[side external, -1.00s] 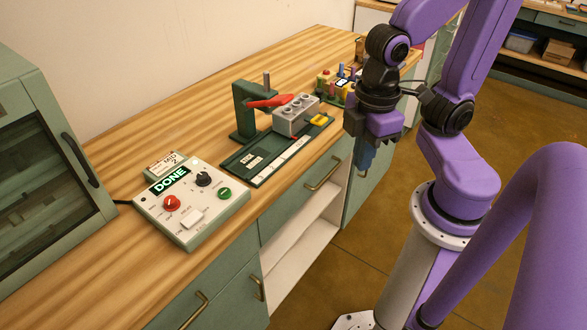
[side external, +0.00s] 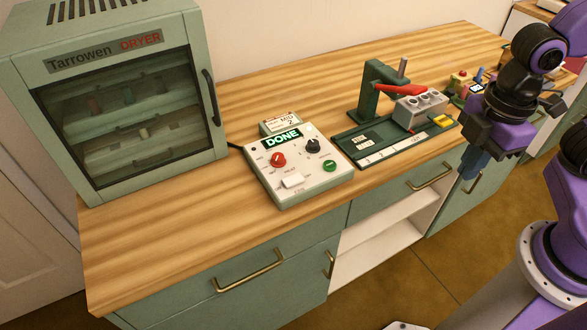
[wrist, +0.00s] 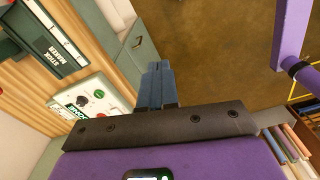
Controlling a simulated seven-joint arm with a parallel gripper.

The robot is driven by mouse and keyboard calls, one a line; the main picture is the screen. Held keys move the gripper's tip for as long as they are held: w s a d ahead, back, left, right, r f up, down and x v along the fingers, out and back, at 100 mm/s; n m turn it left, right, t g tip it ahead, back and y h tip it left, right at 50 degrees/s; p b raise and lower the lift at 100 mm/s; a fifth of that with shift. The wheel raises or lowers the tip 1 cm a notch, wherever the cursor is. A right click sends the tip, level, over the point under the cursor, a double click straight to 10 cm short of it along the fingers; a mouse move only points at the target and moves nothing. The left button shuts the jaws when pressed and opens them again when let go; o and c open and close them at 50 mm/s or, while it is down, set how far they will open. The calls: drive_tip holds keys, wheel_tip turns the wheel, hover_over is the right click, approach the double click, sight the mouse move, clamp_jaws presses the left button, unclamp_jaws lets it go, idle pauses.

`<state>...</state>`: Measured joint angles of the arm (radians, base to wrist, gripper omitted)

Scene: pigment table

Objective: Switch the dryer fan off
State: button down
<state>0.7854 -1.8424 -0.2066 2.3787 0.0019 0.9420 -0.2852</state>
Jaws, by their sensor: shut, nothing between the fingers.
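The green dryer (side external: 135,95) labelled "Tarrowen DRYER" stands at the left end of the counter, its glass door shut. A white control box (side external: 300,175) in front of it to the right has a lit "DONE" display (side external: 281,138), a red knob (side external: 278,160), a black knob (side external: 313,145), a green button (side external: 330,166) and a white rocker switch (side external: 293,181). Its small labels are too small to read. My gripper (side external: 471,170) is shut and empty, off the counter's front edge, to the right of the box.
A green stick maker press (side external: 378,140) with a red lever (side external: 402,90) and a grey block (side external: 420,106) stands right of the control box. A small card stand (side external: 280,122) is behind the box. The wooden counter front (side external: 190,240) is clear.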

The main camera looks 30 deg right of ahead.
drive_tip(key=w+a+r+n, duration=0.2)
drive_tip(key=w+a+n, duration=0.9)
drive_tip(key=w+a, duration=0.15)
drive_tip(key=n, duration=1)
hover_over(288, 182)
wheel_tip(288, 182, down, 2)
drive_tip(key=shift+w+f, duration=0.1)
drive_tip(key=shift+f, duration=0.05)
drive_tip(key=shift+f, duration=0.1)
wheel_tip(288, 182, down, 14)
drive_tip(key=shift+r, duration=0.1)
drive_tip(key=shift+a+f, duration=0.1)
drive_tip(key=shift+f, duration=0.15)
